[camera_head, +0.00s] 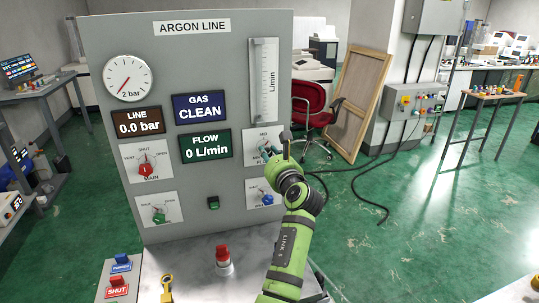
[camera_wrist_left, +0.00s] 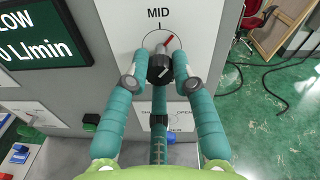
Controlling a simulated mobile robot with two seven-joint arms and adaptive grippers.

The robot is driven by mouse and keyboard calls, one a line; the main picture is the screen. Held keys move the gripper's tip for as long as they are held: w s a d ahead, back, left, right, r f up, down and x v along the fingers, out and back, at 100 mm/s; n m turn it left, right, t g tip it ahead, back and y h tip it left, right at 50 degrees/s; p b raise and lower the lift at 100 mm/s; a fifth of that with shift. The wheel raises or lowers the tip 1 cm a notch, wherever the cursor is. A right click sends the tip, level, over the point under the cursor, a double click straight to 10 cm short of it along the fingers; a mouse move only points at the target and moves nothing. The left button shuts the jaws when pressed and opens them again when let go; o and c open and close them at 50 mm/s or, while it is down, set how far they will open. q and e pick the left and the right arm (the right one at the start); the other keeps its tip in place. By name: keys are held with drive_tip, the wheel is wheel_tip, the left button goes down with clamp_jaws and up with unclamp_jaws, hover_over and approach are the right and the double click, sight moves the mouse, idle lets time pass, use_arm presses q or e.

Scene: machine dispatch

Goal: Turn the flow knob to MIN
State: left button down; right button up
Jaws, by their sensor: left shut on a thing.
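The flow knob (camera_wrist_left: 160,70) is a small dark knob on a white plate under the word MID. A red pointer mark at its top leans up and to the right, a little right of the MID tick. My left gripper (camera_wrist_left: 163,55) is shut on the knob, with one teal finger on each side. In the head view my left gripper (camera_head: 268,153) is at the flow plate (camera_head: 262,134) on the right of the panel, and hides most of the knob. The green FLOW display (camera_head: 205,147) reads 0 L/min. My right gripper is not in view.
The grey ARGON LINE panel (camera_head: 190,60) also carries a red MAIN knob (camera_head: 146,169), a green knob (camera_head: 159,216) and a blue knob (camera_head: 266,199) below the flow plate. A red button (camera_head: 222,253) stands on the ledge in front.

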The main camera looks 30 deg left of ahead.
use_arm(q)
drive_tip(key=shift+s+a+r+n+t+h+b, duration=0.15)
drive_tip(key=shift+n+t+b, duration=0.2)
drive_tip(key=shift+n+b, duration=3.9)
drive_tip(key=shift+w+d+r+n+t+h+b, duration=0.25)
drive_tip(key=shift+n+b, duration=1.35)
drive_tip(key=shift+n, duration=5.3)
drive_tip(key=shift+s+a+f+n+t+b, duration=0.1)
drive_tip(key=shift+s+a+n+t+b, duration=0.3)
drive_tip(key=shift+n+b, duration=3.85)
drive_tip(key=n+p, duration=0.2)
drive_tip(key=n, duration=0.1)
drive_tip(key=shift+w+d+r+p, duration=0.1)
drive_tip(key=shift+w+d+p, duration=0.1)
drive_tip(key=shift+p, duration=0.1)
drive_tip(key=c, duration=1.3)
unclamp_jaws()
drive_tip(key=shift+c, duration=0.2)
drive_tip(key=o, duration=0.3)
drive_tip(key=shift+w+f, duration=0.1)
drive_tip(key=shift+f, duration=0.25)
